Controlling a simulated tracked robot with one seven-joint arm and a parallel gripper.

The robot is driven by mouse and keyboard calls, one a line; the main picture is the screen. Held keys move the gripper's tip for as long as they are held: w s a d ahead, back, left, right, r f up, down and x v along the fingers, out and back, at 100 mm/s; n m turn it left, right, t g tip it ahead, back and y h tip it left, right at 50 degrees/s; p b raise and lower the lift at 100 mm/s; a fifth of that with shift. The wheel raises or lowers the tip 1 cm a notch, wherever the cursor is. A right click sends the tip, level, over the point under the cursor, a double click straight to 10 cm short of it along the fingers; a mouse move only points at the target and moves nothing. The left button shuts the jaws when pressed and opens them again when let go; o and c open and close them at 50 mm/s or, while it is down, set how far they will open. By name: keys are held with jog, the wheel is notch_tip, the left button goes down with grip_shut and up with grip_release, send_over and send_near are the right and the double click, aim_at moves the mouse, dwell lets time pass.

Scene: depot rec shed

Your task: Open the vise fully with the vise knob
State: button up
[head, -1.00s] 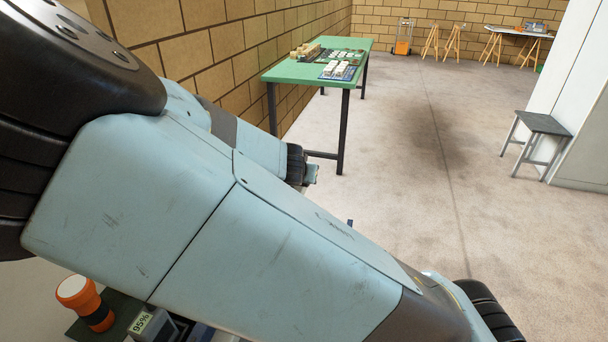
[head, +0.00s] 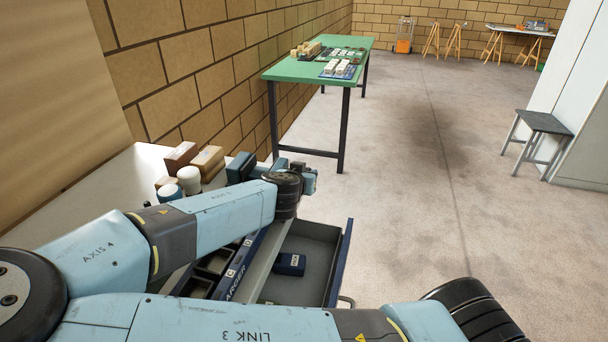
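A dark blue blocky object (head: 240,167) stands on the white bench top, behind my forearm. It may be the vise, but I cannot be sure, and I cannot make out a knob on it. My arm reaches across the bench from the lower left. My gripper (head: 311,181) is at the arm's far end, small and seen from the side, above the far part of the open drawer and to the right of the blue object. Its fingers are too small to tell whether they are open or shut.
An open grey drawer (head: 318,232) with a small dark blue box (head: 291,264) juts out below my wrist. Brown boxes (head: 207,160) and white jars (head: 189,178) stand on the bench (head: 125,184).

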jog(key=shift+t, duration=0.3)
dwell(0.5)
jog(key=o, duration=1)
jog(key=shift+c, duration=0.2)
